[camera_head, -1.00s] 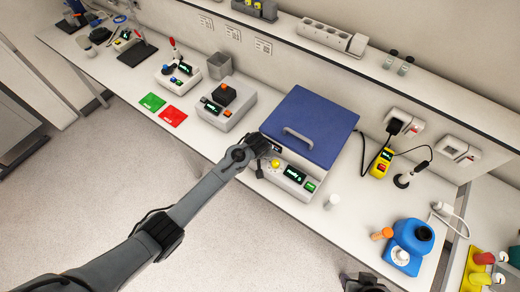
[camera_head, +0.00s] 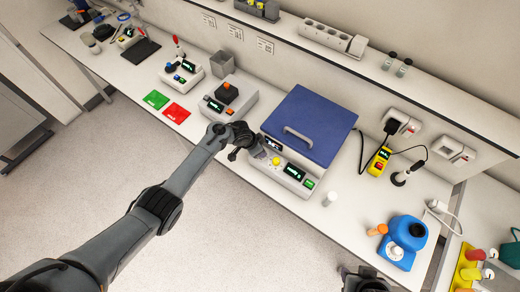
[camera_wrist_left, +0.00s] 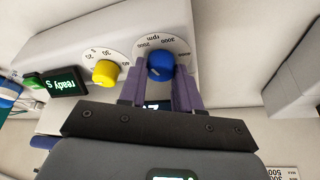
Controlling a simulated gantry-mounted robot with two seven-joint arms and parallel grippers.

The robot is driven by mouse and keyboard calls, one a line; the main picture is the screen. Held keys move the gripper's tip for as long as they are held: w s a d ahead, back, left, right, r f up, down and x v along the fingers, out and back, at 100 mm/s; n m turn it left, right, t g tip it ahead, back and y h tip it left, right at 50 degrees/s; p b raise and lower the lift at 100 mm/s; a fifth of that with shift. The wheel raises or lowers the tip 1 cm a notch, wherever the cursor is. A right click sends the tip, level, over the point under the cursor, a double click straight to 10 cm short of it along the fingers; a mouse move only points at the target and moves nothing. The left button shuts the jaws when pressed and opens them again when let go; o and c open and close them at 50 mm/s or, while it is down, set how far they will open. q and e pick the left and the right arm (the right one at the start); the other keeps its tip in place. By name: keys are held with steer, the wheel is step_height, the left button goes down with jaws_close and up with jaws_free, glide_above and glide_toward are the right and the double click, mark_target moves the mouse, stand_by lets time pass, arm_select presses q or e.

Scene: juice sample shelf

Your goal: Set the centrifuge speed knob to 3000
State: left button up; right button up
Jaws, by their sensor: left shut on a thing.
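The centrifuge (camera_head: 310,120) is a pale box with a blue lid and a sloped front panel. My left gripper (camera_head: 258,155) is at the left end of that panel. In the left wrist view, my left gripper (camera_wrist_left: 158,92) has its two purple fingers closed on the sides of a blue knob (camera_wrist_left: 160,66). The knob sits on a white rpm dial (camera_wrist_left: 150,42) with marks such as 2000 and 3000. I cannot read the knob's setting surely. A yellow knob (camera_wrist_left: 106,72) on a second dial is beside it. My right gripper (camera_head: 362,280) is partly in view at the bottom edge.
A white vial (camera_head: 330,198) and a blue device (camera_head: 405,245) stand to the right. Other instruments (camera_head: 228,100) stand to the left.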

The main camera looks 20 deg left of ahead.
arm_select(q)
steer(key=m+b, duration=0.1)
steer(key=m+g+b, duration=0.1)
steer(key=m, duration=0.1)
steer(key=shift+w+a+f+h, duration=0.1)
steer(key=shift+w+f+h, duration=0.1)
steer(key=shift+h, duration=0.2)
steer(key=shift+s+r+m+g+b, duration=0.1)
steer(key=shift+m+g+b, duration=0.5)
steer(key=shift+m+b, duration=1)
steer(key=o, duration=0.7)
steer(key=shift+o, duration=0.2)
steer(key=shift+r, duration=0.15)
